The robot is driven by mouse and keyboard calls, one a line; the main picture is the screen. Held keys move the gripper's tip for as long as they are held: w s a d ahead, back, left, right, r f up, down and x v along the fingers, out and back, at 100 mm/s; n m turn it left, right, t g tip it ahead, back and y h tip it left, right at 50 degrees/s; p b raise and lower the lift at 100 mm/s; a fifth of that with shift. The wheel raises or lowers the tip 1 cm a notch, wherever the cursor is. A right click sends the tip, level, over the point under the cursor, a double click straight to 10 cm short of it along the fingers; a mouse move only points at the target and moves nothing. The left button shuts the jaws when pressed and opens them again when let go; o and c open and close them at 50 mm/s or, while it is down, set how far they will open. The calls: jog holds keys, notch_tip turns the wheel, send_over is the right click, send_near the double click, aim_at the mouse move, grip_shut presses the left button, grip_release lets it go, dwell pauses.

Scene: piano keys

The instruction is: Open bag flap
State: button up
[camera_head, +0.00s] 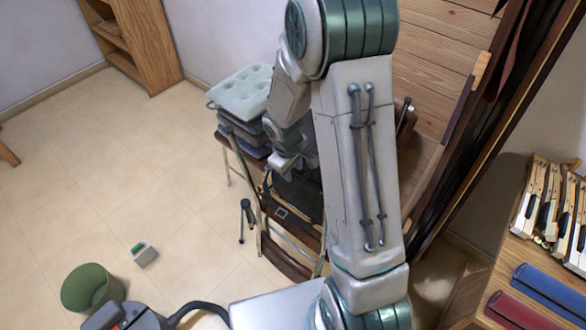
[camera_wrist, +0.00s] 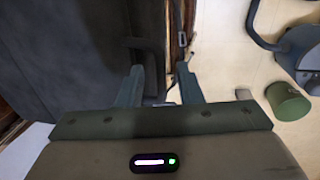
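A black bag (camera_head: 300,194) rests on a wooden chair (camera_head: 283,262) in the head view, partly hidden behind my arm. In the wrist view the bag's dark fabric (camera_wrist: 60,60) fills the left side, and a strap with a small buckle (camera_wrist: 182,38) hangs near its right edge. My gripper (camera_wrist: 160,78) has its two fingers apart at the bag's edge, near the strap. I see nothing clearly clamped between them; whether a finger touches the bag I cannot tell. In the head view my gripper (camera_head: 292,165) is just above the bag, its fingertips hard to make out.
A green bin (camera_head: 90,288), a small box (camera_head: 143,254) and a vacuum cleaner (camera_head: 125,318) stand on the floor at lower left. Piano keys (camera_head: 540,205) lie on a table at right. The floor at left is mostly clear.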

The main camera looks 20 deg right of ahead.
jog(key=shift+f, duration=0.15)
grip_shut()
